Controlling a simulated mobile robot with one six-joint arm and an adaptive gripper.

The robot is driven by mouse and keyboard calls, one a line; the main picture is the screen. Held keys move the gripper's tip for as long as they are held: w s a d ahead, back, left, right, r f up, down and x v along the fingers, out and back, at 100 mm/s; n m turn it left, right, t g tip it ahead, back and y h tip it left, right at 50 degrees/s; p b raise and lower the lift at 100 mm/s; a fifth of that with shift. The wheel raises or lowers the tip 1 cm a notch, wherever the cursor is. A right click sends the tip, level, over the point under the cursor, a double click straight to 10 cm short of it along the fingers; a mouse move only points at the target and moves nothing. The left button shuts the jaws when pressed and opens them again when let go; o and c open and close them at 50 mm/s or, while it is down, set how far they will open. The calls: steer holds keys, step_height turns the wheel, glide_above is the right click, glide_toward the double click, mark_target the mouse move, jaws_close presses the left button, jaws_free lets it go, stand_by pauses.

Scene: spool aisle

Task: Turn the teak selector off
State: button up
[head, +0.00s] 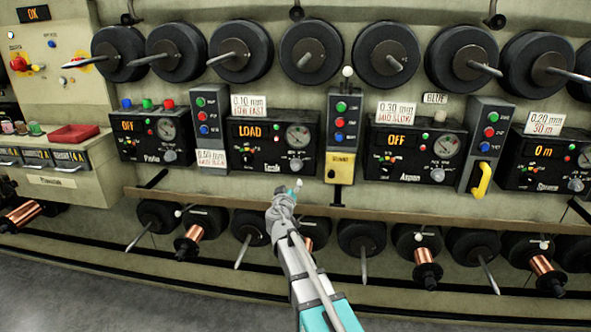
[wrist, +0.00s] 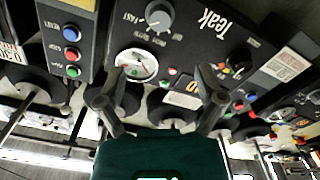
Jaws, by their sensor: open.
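The Teak panel (head: 262,160) is a black box left of centre in the head view, its display reading LOAD. Its grey knob (head: 296,165) sits at lower right, below a round gauge (head: 298,136). In the wrist view the panel looks upside down; the grey knob (wrist: 158,15) is at the top, with a FAST mark beside it and other small marks. A smaller black knob (wrist: 236,62) has coloured dots around it. My gripper (head: 294,187) is open and empty just below the panel; its two fingers also show in the wrist view (wrist: 158,98), apart from the grey knob.
A yellow-based button box (head: 340,165) stands right of the panel and a grey button box (head: 208,125) left. The Aspen panel (head: 412,150), reading OFF, is further right. A rail (head: 390,212) and several spools lie below; black spools hang above.

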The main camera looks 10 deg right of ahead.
mark_target(296, 168)
steer(key=shift+w, duration=0.1)
steer(key=shift+x, duration=6.8)
steer(key=shift+d, duration=0.1)
steer(key=c, duration=1.1)
steer(key=shift+c, duration=0.2)
